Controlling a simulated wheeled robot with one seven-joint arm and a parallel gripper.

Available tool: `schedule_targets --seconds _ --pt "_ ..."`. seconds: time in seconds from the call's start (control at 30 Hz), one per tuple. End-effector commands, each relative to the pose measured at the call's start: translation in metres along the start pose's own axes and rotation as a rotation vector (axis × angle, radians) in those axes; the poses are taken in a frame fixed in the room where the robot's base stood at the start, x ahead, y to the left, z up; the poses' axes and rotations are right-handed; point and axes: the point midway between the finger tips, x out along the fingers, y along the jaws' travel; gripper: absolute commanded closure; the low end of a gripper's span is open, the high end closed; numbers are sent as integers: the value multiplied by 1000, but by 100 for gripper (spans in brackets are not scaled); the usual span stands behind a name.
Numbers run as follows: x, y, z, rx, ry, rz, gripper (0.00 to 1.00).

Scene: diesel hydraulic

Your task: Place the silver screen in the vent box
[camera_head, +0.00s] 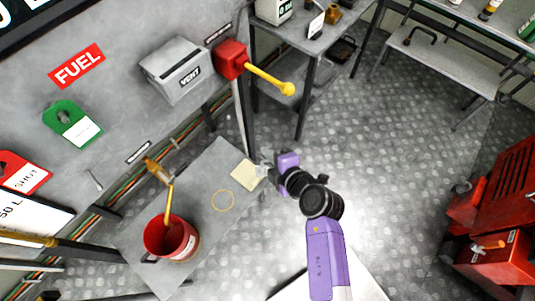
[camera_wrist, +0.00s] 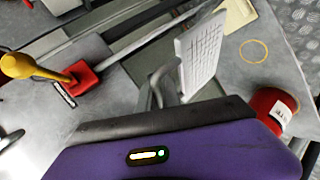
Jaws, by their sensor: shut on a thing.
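The silver screen (camera_wrist: 201,55) is a thin pale panel with a grid pattern. It stands tilted in the wrist view, its lower edge at my gripper (camera_wrist: 168,85), which is shut on it. In the head view my gripper (camera_head: 267,165) is over the right end of the low grey bench, right of the red lever post; the screen is hard to make out there. The grey vent box (camera_head: 180,70), labelled VENT, is on the wall panel, up and left of my gripper and apart from it. Its inside cannot be made out.
A red lever box (camera_head: 231,59) with a yellow-knobbed handle (camera_head: 270,78) juts out right of the vent box. The bench (camera_head: 205,240) holds a red bucket (camera_head: 186,250), a yellow ring (camera_head: 222,201) and a cream pad (camera_head: 246,175). Open floor (camera_head: 400,160) lies to the right.

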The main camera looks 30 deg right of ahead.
Motion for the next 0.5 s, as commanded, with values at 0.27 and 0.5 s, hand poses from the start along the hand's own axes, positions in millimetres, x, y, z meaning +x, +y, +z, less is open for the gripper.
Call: schedule_targets --seconds 0.27,0.5 --pt "-20 21 -7 -6 5 -4 100" --pt "-19 22 -6 -5 6 -3 100"
